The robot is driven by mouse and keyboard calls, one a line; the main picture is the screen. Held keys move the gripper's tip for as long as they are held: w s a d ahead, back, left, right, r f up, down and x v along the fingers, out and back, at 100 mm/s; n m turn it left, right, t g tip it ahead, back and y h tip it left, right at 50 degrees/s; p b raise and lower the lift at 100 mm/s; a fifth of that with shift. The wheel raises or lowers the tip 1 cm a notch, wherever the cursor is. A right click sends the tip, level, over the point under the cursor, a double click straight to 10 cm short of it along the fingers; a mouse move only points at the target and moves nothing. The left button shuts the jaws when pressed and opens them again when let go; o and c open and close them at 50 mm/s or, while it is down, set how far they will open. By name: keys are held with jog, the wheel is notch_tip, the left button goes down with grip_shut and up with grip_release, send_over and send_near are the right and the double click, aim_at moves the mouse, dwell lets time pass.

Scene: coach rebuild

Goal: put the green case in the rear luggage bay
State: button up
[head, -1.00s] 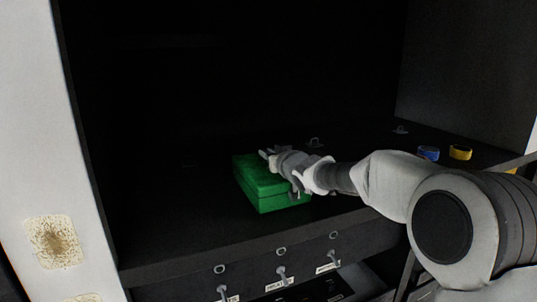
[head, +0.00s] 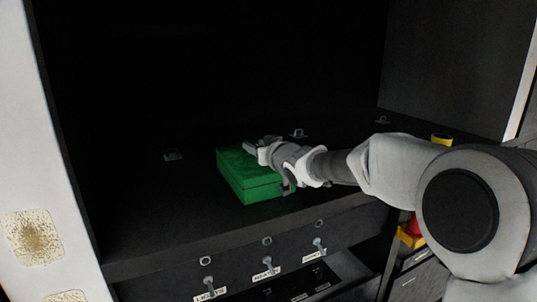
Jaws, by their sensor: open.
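The green case (head: 238,177) lies flat on the black floor of the luggage bay (head: 150,225), near its front edge. My gripper (head: 254,148) is open at the top right of the case. My wrist hides part of the case's right side. I cannot tell from this view whether the fingers touch the case.
Small metal rings (head: 299,134) stand on the bay floor. Below the front edge is a panel with labelled toggle switches (head: 267,265). A yellow item (head: 441,139) sits at the right, partly behind my arm. A pale wall (head: 50,150) borders the left.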

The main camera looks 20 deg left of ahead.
jog(key=b+v, duration=0.1)
jog(key=v, duration=0.8)
jog(key=s+d+f+m+h, duration=0.1)
jog(key=s+d+m+h, duration=0.15)
jog(key=d, duration=0.65)
jog(key=s+d+f+m+t+h, duration=0.15)
jog(key=d+h, duration=0.25)
jog(key=d, duration=0.6)
jog(key=s+d+m+g+h, duration=0.15)
jog(key=d+h, duration=0.25)
jog(key=d, duration=0.5)
jog(key=s+d+f+m+g, duration=0.1)
jog(key=s+d+f, duration=0.2)
jog(key=s, duration=0.4)
jog(key=s+d+f+m+g+h, duration=0.1)
jog(key=s+d+f+m+g, duration=0.1)
jog(key=s+d, duration=0.4)
jog(key=s+d+f+m+g+h, duration=0.1)
jog(key=s+d+f, duration=0.3)
jog(key=s, duration=0.5)
jog(key=shift+s+d+f+m+g, duration=0.2)
jog(key=shift+s+d+m+g, duration=0.15)
jog(key=shift+m, duration=0.1)
